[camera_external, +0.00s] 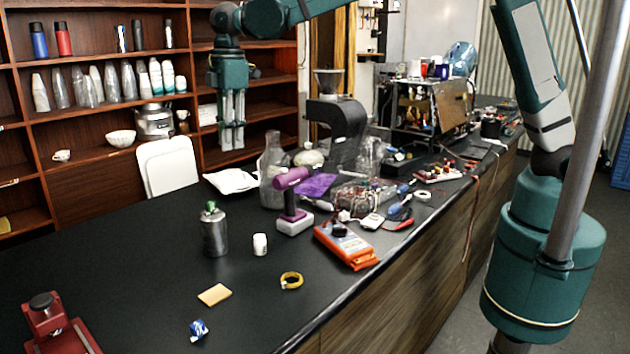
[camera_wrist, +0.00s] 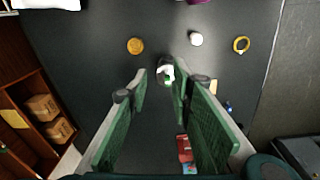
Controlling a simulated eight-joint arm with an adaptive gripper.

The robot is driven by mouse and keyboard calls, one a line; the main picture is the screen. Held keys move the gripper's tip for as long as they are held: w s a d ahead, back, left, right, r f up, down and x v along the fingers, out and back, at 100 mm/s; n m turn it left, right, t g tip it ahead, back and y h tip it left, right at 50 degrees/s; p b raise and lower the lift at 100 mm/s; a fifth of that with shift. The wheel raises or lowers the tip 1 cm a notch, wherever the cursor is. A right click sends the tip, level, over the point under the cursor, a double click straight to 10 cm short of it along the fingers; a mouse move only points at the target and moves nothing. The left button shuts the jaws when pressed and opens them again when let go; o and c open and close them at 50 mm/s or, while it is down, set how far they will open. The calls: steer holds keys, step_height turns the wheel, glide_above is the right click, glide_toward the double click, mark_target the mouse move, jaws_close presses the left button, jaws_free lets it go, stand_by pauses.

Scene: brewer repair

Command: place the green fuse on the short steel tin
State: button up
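The steel tin (camera_external: 214,236) stands upright on the black counter at the front left. A small green piece (camera_external: 210,207), which looks like the green fuse, rests on its top. In the wrist view the tin (camera_wrist: 165,67) shows between my fingers, with the green piece (camera_wrist: 168,79) on it. My gripper (camera_external: 232,145) points down, well above the counter, with its fingers apart and nothing between them. In the wrist view my gripper (camera_wrist: 160,82) is also open and empty. I cannot tell its exact height over the tin.
A white cylinder (camera_external: 260,244), a yellow tape roll (camera_external: 291,281), a yellow sponge (camera_external: 214,295) and a blue item (camera_external: 199,329) lie nearby. An orange round piece (camera_wrist: 135,46) lies near the tin.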

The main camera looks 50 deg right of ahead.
steer(key=s+d+r+m+t, duration=0.1)
steer(key=s+d+r+m, duration=0.25)
steer(key=d, duration=0.75)
steer(key=s+d+r+m+t, duration=0.1)
steer(key=s+d+r+m, duration=0.2)
steer(key=d, duration=0.7)
steer(key=s+d+r+m+t, duration=0.1)
steer(key=s+d+r, duration=0.25)
steer(key=d, duration=0.75)
steer(key=s+d+f+m+t, duration=0.2)
steer(key=s+d+f+m, duration=0.2)
steer(key=s+d, duration=0.6)
steer(key=s+d+f+m+t, duration=0.1)
steer(key=s+d+f+m, duration=0.3)
steer(key=s+d, duration=0.6)
steer(key=shift+s+d+f+m+t, duration=0.2)
steer(key=shift+s+m+t, duration=0.2)
steer(key=shift+s, duration=0.35)
